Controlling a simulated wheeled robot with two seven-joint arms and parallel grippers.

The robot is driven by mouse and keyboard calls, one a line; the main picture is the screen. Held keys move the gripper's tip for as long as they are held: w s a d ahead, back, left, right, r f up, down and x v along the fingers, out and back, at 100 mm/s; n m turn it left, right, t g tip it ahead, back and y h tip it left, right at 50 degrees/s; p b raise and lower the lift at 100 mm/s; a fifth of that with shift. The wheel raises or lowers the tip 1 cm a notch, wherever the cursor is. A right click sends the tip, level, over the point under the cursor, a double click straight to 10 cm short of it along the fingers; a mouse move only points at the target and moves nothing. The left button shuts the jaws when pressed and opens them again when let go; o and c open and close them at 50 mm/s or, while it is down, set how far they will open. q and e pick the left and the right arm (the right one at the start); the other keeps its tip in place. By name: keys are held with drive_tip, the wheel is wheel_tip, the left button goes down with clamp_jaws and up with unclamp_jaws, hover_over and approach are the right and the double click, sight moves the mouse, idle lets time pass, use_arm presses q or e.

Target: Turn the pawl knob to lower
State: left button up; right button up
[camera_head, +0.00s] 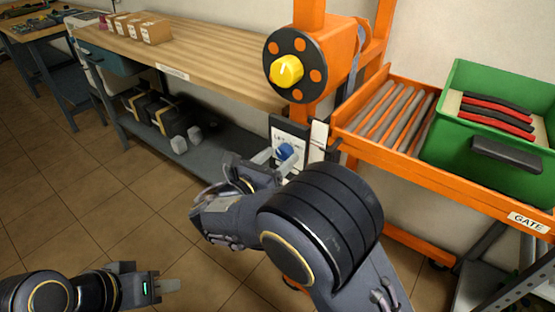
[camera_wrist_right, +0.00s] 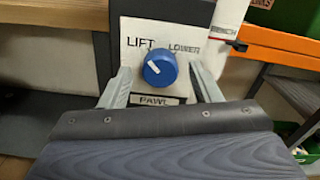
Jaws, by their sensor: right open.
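The blue pawl knob (camera_wrist_right: 160,70) sits on a white panel (camera_wrist_right: 130,28) marked LIFT on the left, LOWER on the right and PAWL below. Its white pointer line tilts toward the upper left, on the LIFT side. In the head view the knob (camera_head: 285,151) shows just beyond my right gripper (camera_head: 275,160). My right gripper (camera_wrist_right: 160,85) is open, with one finger on each side of the knob; I cannot tell whether they touch it. My left gripper (camera_head: 170,286) is low at the left, far from the knob; its finger opening is unclear.
An orange frame carries a yellow knob (camera_head: 286,71) on a black disc above the panel. To the right are a roller tray (camera_head: 385,115), a green crate (camera_head: 480,80) and a GATE label (camera_head: 527,222). A wooden bench (camera_head: 210,62) with boxes stands behind left.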

drive_tip(key=shift+w, duration=0.1)
drive_tip(key=c, duration=1)
drive_tip(key=m+b, duration=0.2)
drive_tip(key=m, duration=0.2)
drive_tip(key=shift+f+m, duration=0.1)
drive_tip(key=shift+m, duration=0.2)
drive_tip(key=m+b, duration=0.2)
drive_tip(key=m, duration=0.2)
drive_tip(key=shift+f+m+b, duration=0.1)
drive_tip(key=shift+m+b, duration=0.2)
drive_tip(key=shift+b, duration=0.1)
drive_tip(key=m+b, duration=0.4)
drive_tip(key=m, duration=0.1)
drive_tip(key=shift+m+b, duration=1.65)
drive_tip(key=shift+m, duration=0.25)
drive_tip(key=shift+r, duration=0.2)
